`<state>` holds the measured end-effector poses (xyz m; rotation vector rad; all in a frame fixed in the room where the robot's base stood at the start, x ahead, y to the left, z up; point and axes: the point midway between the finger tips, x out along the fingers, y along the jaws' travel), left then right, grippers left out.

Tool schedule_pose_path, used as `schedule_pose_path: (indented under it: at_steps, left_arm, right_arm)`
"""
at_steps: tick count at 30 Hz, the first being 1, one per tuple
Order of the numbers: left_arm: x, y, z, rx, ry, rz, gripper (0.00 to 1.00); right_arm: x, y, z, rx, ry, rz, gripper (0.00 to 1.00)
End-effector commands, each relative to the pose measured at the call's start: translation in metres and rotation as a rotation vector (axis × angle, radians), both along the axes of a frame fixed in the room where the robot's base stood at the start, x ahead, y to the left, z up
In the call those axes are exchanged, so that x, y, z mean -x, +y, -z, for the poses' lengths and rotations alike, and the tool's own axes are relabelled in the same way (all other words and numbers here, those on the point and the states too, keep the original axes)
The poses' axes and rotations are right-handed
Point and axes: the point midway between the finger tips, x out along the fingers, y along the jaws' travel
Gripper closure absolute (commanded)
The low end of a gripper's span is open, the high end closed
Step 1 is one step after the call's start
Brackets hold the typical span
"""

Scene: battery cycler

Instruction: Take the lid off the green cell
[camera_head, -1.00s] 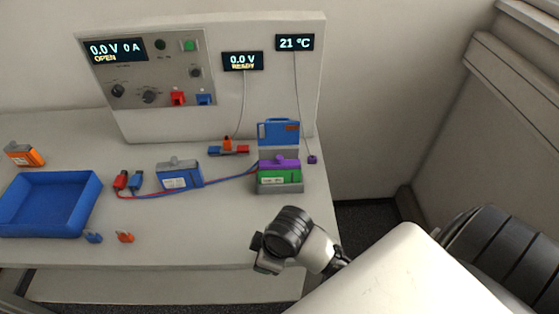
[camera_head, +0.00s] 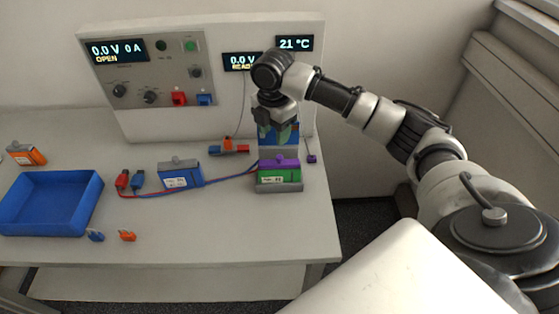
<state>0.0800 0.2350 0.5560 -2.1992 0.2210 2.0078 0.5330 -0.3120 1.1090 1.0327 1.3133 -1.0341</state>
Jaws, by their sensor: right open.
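The green cell (camera_head: 280,176) sits upright in a grey holder (camera_head: 279,188) near the right end of the bench. A purple lid (camera_head: 279,163) with a small knob lies across its top. My right gripper (camera_head: 278,134) is open and empty, pointing down above and behind the cell, in front of a blue upright part (camera_head: 278,141). It appears apart from the lid; the exact gap is hard to tell. My left gripper is not in view.
An orange cell (camera_head: 25,154) is far left. A display panel (camera_head: 160,70) rises behind. The front of the bench is mostly clear.

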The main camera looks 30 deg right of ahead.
Motion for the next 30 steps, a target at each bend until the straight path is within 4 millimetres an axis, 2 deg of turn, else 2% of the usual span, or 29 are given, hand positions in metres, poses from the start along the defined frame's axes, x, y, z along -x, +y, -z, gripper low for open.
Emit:
schedule_pose_path:
  at_steps: [3,11,17,21,29,30]
  left_arm:
    - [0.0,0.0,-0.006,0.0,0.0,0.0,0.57]
    - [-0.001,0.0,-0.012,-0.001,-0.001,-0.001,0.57]
    - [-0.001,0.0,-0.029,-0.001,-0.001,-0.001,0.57]
    - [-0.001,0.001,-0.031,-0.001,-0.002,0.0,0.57]
    - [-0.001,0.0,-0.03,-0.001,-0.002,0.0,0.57]
    - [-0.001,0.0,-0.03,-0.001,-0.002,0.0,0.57]
  right_arm:
    - [0.001,0.0,0.02,0.001,0.005,0.001,0.51]
    - [0.002,-0.003,0.042,0.001,0.001,0.002,0.51]
    - [0.007,-0.014,0.068,0.002,0.004,0.003,0.51]
    - [0.006,-0.013,0.086,0.001,0.001,0.001,0.51]
    - [0.006,-0.012,0.09,0.001,-0.002,0.0,0.51]
    - [0.006,-0.012,0.09,0.001,-0.002,0.0,0.54]
